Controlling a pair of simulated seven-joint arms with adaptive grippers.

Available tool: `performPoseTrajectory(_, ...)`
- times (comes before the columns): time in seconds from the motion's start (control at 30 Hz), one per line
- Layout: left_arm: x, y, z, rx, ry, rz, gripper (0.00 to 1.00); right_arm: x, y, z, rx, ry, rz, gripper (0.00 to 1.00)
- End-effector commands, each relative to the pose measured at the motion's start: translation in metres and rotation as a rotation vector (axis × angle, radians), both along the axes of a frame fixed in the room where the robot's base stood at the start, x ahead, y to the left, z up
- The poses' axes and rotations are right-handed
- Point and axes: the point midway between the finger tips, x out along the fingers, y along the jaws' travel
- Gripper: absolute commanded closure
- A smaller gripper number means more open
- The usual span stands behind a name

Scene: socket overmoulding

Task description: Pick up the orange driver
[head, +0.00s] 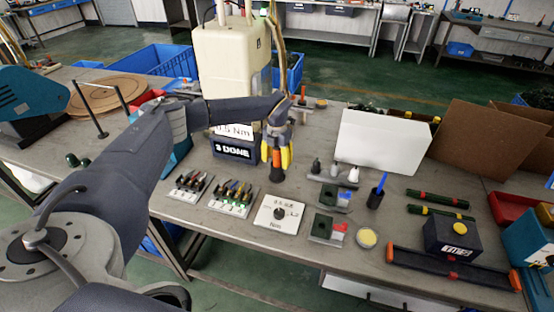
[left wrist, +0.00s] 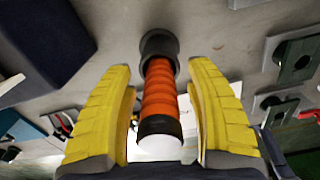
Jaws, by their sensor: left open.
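The orange driver has a ribbed orange grip with black ends. It stands upright on the grey table near the middle of the head view (head: 277,161), and it also shows in the left wrist view (left wrist: 158,88). My left gripper (head: 276,153) is over it from above, with its yellow fingers on either side of the grip. In the left wrist view the fingers of the left gripper (left wrist: 160,72) are open, with a gap between each finger and the grip. The driver's foot is in a dark round base. My right gripper is not in view.
A navy box reading "3 DONE" (head: 233,149) stands close left of the driver. A white torque plate (head: 279,213) lies in front. Small stands with fittings (head: 333,173) and a white panel (head: 383,141) are to the right. Bit trays (head: 232,198) lie front left.

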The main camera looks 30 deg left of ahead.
Motion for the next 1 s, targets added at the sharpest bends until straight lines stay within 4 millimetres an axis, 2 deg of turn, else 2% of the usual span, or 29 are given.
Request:
performPoseTrajectory(0.17, 0.0001, 0.0, 0.0004, 0.0, 0.0, 0.0, 0.44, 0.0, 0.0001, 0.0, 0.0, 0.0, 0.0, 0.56)
performPoseTrajectory(0.63, 0.0, 0.0001, 0.0006, 0.0, 0.0, 0.0, 0.99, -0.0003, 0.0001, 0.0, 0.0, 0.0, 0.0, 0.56)
performPoseTrajectory(1.0, 0.0004, 0.0001, 0.0014, 0.0, -0.001, 0.0, 1.0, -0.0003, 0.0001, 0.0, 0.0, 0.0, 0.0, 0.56)
